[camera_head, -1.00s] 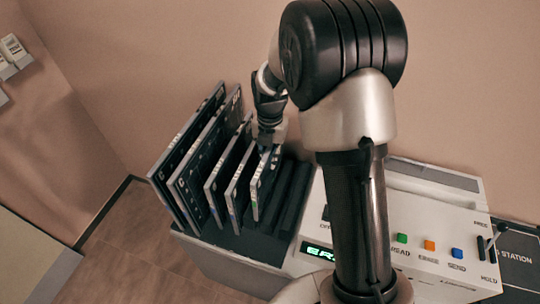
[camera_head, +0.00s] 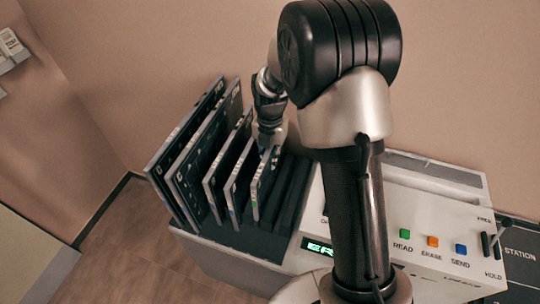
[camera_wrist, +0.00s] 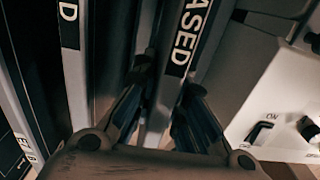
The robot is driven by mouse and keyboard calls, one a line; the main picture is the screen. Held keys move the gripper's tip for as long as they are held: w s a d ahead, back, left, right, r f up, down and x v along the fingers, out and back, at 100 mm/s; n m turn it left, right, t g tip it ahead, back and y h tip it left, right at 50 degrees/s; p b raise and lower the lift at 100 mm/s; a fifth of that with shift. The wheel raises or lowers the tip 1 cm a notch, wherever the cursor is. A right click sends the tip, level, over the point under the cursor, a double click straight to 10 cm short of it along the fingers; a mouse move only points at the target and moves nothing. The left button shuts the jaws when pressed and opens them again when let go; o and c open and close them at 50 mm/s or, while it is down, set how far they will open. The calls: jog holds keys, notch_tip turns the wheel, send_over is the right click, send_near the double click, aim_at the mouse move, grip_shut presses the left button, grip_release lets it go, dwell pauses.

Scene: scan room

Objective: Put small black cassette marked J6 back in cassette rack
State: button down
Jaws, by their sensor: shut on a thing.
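My gripper (camera_head: 268,145) is at the top of the rightmost cassette (camera_head: 261,190) in the rack, shut on its upper edge. In the wrist view, my gripper (camera_wrist: 163,115) has a finger on each side of that cassette's edge (camera_wrist: 165,90), which carries a dark label ending in "ASED". I cannot read a J6 mark. The cassette stands upright in a slot of the dark cassette rack (camera_head: 246,242); whether it is fully seated I cannot tell. Several other cassettes (camera_head: 205,150) stand to its left, the far-left ones larger.
Empty dark slots (camera_head: 291,195) lie just right of the held cassette. A white console (camera_head: 430,225) with green, orange and blue buttons and a lit green display (camera_head: 318,248) stands to the right. The wall is close behind the rack.

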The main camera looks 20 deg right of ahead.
notch_tip(320, 180, down, 6)
jog(key=b, duration=0.3)
jog(key=shift+b, duration=0.35)
dwell(1.0)
jog(key=c, duration=1.5)
grip_release()
jog(key=shift+c, duration=0.2)
jog(key=shift+f, duration=0.1)
notch_tip(320, 180, up, 12)
jog(key=shift+r, duration=0.1)
notch_tip(320, 180, up, 6)
jog(key=p, duration=0.5)
jog(key=shift+p, duration=0.3)
